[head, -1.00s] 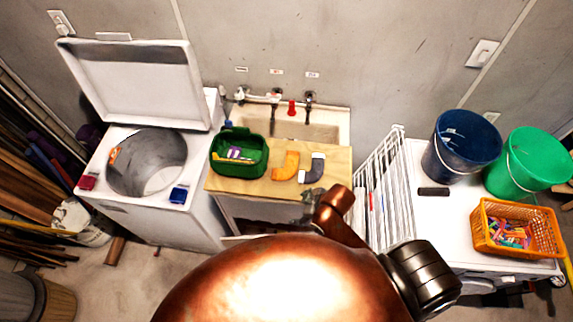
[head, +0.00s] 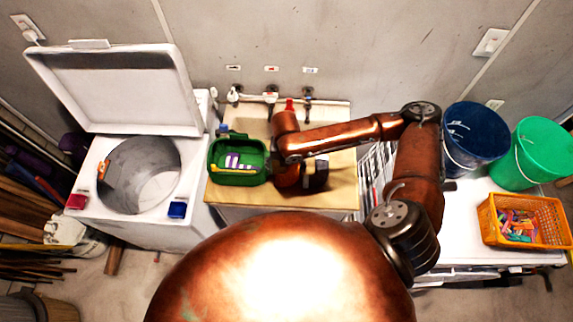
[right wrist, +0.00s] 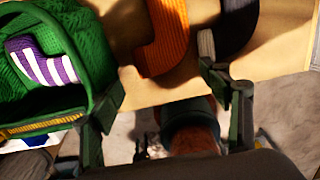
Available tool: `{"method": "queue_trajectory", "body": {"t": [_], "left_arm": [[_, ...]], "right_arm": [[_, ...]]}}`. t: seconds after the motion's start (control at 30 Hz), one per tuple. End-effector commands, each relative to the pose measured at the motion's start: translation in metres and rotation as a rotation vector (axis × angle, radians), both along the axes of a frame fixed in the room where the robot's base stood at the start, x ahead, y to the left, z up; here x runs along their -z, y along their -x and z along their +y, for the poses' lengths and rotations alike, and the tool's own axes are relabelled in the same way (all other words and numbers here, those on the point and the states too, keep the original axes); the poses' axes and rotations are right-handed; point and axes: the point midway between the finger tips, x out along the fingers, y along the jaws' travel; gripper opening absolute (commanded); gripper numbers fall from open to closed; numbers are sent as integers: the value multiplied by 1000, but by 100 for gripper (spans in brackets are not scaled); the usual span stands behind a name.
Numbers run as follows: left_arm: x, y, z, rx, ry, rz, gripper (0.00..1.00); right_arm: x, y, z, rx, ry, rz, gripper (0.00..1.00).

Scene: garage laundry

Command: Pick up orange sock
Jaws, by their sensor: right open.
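The orange sock (right wrist: 166,40) lies on the wooden board (head: 335,197). In the right wrist view its ribbed fabric lies just beyond and between my fingers. My right gripper (right wrist: 168,92) is open and empty, pointing down over the board's front part. In the head view my right arm covers the sock's place, so I cannot make the sock out there. A dark grey sock (right wrist: 234,20) with a white cuff lies right of the orange one, near my right finger. My left gripper is not in view.
A green basket (head: 226,178) holding a purple-and-white striped sock (right wrist: 42,62) stands close to my left finger. An open washing machine (head: 118,213) is on the left. Blue (head: 470,135) and green (head: 543,155) buckets and an orange basket (head: 490,222) stand right.

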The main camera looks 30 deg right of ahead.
Motion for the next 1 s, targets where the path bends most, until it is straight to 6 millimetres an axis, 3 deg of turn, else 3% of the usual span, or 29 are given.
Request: {"method": "queue_trajectory", "body": {"t": [0.23, 0.53, 0.7, 0.93, 1.0], "left_arm": [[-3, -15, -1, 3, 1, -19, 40], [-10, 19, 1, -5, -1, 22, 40], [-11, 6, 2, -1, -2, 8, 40], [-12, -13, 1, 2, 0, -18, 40], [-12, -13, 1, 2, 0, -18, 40]], "right_arm": [[22, 3, -5, 7, 2, 4, 70], [61, 3, -4, 10, 2, 3, 70], [76, 2, -3, 7, 2, 1, 70], [77, 2, -3, 4, 1, 0, 70], [77, 2, -3, 4, 1, 0, 65]]}}
